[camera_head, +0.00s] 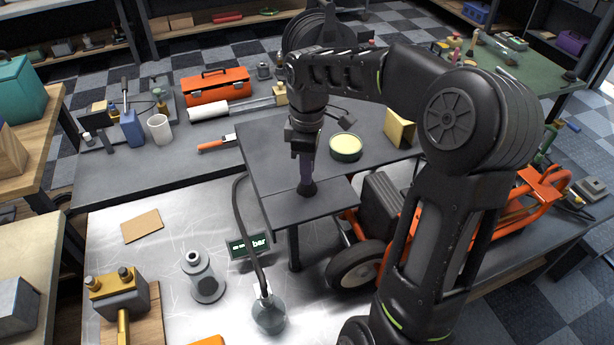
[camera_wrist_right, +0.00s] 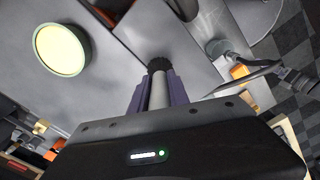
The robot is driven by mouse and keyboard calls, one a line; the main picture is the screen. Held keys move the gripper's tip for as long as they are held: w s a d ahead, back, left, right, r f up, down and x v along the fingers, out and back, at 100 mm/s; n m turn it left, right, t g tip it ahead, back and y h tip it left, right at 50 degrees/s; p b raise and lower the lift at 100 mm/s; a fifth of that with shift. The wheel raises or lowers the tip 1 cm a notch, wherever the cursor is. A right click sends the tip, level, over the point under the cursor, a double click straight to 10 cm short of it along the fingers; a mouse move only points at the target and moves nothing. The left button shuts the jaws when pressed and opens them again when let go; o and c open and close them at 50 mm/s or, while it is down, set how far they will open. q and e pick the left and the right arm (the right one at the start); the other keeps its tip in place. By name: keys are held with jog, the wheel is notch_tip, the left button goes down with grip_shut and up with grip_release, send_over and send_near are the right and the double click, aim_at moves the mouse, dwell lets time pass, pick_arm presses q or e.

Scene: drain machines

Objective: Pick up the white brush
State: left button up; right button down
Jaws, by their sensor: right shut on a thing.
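My right gripper (camera_head: 305,168) reaches down over a dark raised plate (camera_head: 275,165). Its purple fingers are shut on the white brush (camera_wrist_right: 157,92). In the right wrist view the pale handle shows between the fingers and a black bristle end sticks out past them. In the head view the dark bristle end (camera_head: 307,189) points down at the plate, close to its front part. I cannot tell whether it touches the plate. The fingers hide most of the handle in the head view. My left gripper is not in view.
A round green tin with a yellow top (camera_head: 346,148) stands right of the gripper, and a yellow block (camera_head: 399,130) beyond it. An orange wheeled machine (camera_head: 545,187) is at the right. A hose runs to a grey bulb (camera_head: 268,313) on the metal table.

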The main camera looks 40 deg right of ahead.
jog(key=shift+r, duration=0.1)
notch_tip(320, 180, up, 8)
jog(key=p, duration=0.6)
jog(key=shift+p, duration=0.3)
jog(key=shift+r+b, duration=0.3)
jog(key=shift+b, duration=0.05)
jog(key=shift+r, duration=0.6)
